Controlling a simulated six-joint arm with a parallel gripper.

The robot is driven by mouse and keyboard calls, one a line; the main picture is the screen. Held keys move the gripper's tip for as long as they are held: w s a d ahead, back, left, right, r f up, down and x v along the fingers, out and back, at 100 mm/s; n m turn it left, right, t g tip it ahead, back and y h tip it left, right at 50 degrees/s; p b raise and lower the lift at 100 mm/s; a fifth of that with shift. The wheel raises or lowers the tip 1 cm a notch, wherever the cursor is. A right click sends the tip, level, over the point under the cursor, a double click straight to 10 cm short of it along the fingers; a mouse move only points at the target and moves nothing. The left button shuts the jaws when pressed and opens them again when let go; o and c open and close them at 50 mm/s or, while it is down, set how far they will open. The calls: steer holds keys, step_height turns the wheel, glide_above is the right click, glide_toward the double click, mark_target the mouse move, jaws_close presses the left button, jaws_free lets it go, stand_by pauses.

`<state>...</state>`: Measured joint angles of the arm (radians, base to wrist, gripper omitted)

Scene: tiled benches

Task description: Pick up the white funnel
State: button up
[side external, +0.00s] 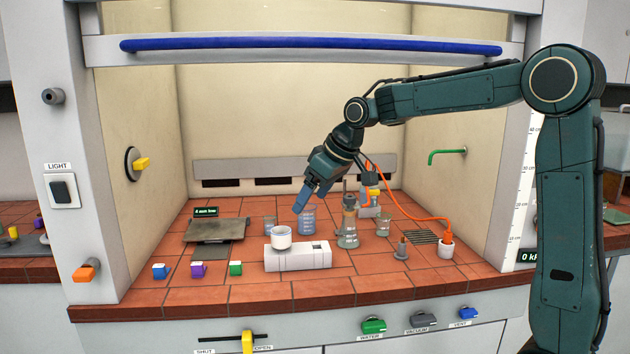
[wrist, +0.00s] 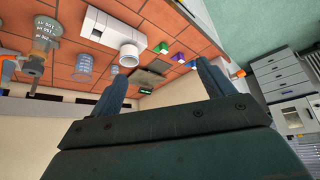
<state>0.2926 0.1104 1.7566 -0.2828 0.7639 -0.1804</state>
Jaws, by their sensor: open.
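The white funnel (side external: 281,239) looks like a short, round white cup. It sits at the left end of a white block (side external: 303,260) on the tiled bench; its underside is hidden. In the wrist view, the funnel (wrist: 130,54) and the block (wrist: 107,27) are between and beyond the fingers, toward the upper left. My gripper (side external: 302,202) is above the bench, up and slightly right of the funnel, tilted down to the left. In the wrist view my gripper (wrist: 163,86) has its fingers wide apart with nothing between them.
A blue-tinted beaker (side external: 308,220) stands behind the block. To its right is a glass flask (side external: 348,232), with an orange hose (side external: 410,216) further right. A dark plate (side external: 215,230) lies at left. Blue, purple and green blocks (side external: 236,268) line the front left. The front right tiles are clear.

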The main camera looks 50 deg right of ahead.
glide_toward(278, 237)
steer(key=d, duration=0.1)
steer(key=d+r, duration=0.1)
steer(key=d, duration=0.1)
steer(key=shift+w+d+n, duration=0.1)
steer(key=shift+d+n, duration=0.1)
steer(key=shift+n, duration=0.1)
steer(key=shift+x, duration=4.3)
steer(key=shift+w+a, duration=0.1)
steer(key=shift+a, duration=0.1)
steer(key=shift+x, duration=2.55)
steer(key=shift+a, duration=0.2)
steer(key=c, duration=1.1)
steer(key=shift+r, duration=0.2)
